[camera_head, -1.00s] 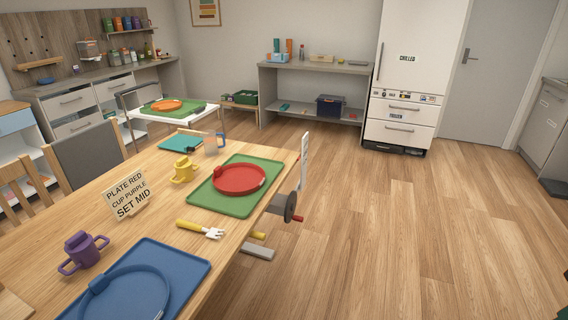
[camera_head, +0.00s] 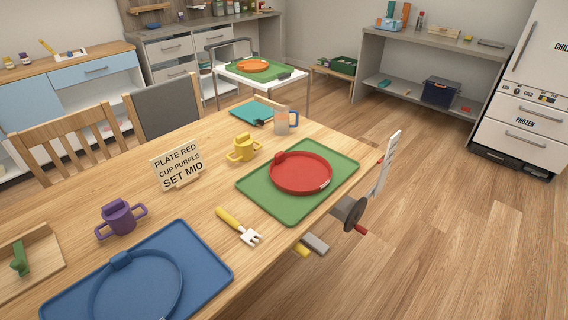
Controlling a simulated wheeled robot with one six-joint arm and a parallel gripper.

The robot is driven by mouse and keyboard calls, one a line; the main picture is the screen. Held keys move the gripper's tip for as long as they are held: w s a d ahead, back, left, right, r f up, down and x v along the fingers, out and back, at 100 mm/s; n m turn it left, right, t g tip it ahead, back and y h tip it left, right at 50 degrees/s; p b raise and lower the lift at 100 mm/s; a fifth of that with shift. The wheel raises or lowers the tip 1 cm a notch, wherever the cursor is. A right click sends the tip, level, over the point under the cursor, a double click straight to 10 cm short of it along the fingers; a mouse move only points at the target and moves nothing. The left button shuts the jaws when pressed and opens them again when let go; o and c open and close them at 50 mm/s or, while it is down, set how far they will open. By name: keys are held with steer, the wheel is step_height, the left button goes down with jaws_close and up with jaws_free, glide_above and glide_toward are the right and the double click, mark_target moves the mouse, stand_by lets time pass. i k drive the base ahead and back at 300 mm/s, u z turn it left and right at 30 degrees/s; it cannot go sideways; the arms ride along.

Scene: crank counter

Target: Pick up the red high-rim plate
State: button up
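The red high-rim plate (camera_head: 300,173) lies flat on a green mat (camera_head: 262,197) near the right edge of the wooden table (camera_head: 206,203). A raised red tab stands on its rim at the upper left. A small pale patch shows on its lower right rim. My gripper is not in view, and nothing touches the plate.
A crank wheel (camera_head: 354,213) juts from the table's right side. Open floor (camera_head: 440,240) lies to the right.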

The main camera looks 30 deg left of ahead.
mark_target(296, 173)
steer(key=u, duration=0.75)
steer(key=i, duration=0.95)
steer(key=u, duration=0.75)
